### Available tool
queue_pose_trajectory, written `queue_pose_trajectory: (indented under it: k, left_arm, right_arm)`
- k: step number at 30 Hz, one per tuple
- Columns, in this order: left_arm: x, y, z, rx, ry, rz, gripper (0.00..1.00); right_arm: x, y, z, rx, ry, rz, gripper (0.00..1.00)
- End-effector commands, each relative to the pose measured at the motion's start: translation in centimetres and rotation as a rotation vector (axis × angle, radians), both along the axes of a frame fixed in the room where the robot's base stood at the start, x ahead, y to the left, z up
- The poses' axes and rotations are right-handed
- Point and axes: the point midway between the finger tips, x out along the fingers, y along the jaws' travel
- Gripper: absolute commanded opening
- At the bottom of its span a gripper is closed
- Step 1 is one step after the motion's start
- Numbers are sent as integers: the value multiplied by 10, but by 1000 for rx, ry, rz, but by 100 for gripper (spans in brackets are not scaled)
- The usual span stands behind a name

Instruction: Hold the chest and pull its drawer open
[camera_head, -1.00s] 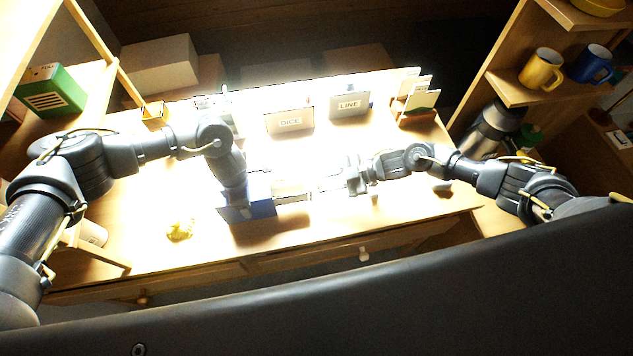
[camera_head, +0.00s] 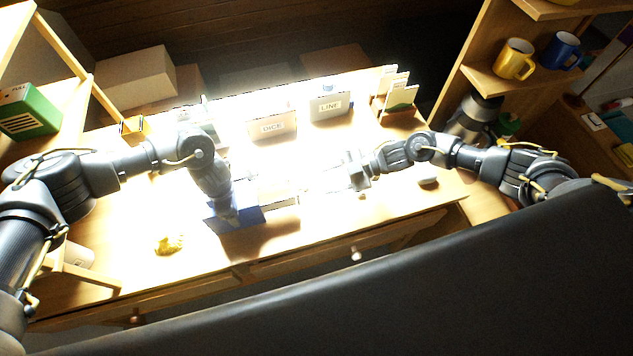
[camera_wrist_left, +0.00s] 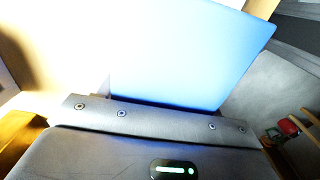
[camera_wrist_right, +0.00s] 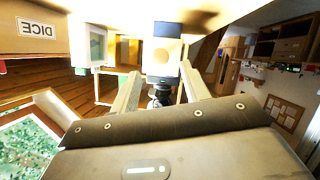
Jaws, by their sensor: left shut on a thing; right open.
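The blue chest (camera_head: 250,220) stands on the bright table in the head view, left of the middle. My left gripper (camera_head: 228,212) comes down on it from above and is shut on it. The chest's blue face (camera_wrist_left: 190,50) fills much of the left wrist view. A pale drawer (camera_head: 278,192) sticks out of the chest's right side; glare washes out its detail. My right gripper (camera_head: 335,180) is open and empty, to the right of the drawer and apart from it. In the right wrist view, a pale front with a round knob (camera_wrist_right: 164,56) shows beyond the open fingers.
A yellow figure (camera_head: 169,244) lies left of the chest near the front edge. Boxes labelled DICE (camera_head: 272,127) and LINE (camera_head: 330,106) stand at the back. Shelves flank the table.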

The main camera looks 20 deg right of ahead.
Motion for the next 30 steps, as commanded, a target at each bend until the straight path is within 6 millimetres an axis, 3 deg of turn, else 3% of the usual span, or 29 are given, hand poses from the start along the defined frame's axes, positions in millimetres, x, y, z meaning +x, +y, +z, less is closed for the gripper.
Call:
queue_pose_trajectory:
  k: [3,10,26,27,30]
  left_arm:
    - [0,0,0,-1,0,0,37]
    - [0,0,0,0,0,0,37]
    - [0,0,0,-1,0,0,37]
    - [0,0,0,-1,0,0,69]
    - [0,0,0,0,0,0,82]
  right_arm:
    - [-3,-25,9,-3,-1,-1,46]
    - [-7,-57,22,0,-1,0,46]
    - [-9,-66,26,1,0,0,46]
    - [-9,-66,26,1,0,0,46]
    - [-8,-66,26,1,0,0,46]
